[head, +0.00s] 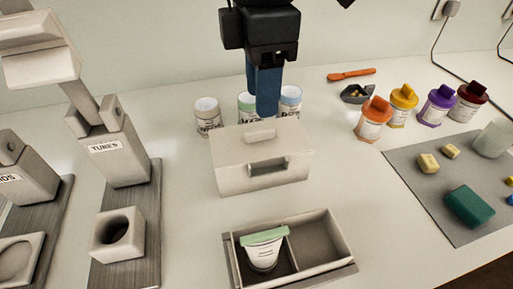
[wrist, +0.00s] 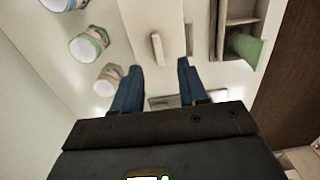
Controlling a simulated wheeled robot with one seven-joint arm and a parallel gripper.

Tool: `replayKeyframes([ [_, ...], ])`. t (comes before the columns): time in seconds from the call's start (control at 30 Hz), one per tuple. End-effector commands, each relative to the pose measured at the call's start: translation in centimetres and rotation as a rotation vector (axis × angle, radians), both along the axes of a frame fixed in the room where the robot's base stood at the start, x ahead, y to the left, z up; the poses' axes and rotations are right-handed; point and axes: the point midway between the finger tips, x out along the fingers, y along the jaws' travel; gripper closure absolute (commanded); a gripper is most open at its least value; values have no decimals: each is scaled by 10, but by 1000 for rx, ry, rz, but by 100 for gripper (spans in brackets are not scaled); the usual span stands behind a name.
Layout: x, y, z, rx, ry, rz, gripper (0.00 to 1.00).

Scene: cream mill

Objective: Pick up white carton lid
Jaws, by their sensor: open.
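The white carton lid (head: 232,150) lies on the counter in the middle of the head view, with a raised bar handle (head: 260,136) on top and a cut-out in its front side. In the wrist view the handle (wrist: 157,50) shows just beyond the gap between my fingertips. My gripper (head: 267,112) points down, open and empty, above and slightly behind the handle; its blue fingers (wrist: 158,68) also show in the wrist view. The exact height above the lid is hard to tell. The open carton (head: 338,238) stands in front, with a green-topped tub (head: 263,250) in its left compartment.
Several white jars (head: 208,115) stand close behind the lid, partly hidden by my fingers. Label-marked grey dispensers (head: 115,155) stand at left. Coloured jars (head: 403,105), an orange tool (head: 351,74) and a grey mat (head: 425,185) are at right. The counter right of the lid is clear.

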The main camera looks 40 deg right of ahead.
Motion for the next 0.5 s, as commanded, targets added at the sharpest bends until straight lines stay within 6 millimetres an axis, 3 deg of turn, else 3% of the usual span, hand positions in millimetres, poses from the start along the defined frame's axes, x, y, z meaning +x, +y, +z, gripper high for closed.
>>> replayKeyframes([
  [0.5,3,0,-62,3,0,1,57],
])
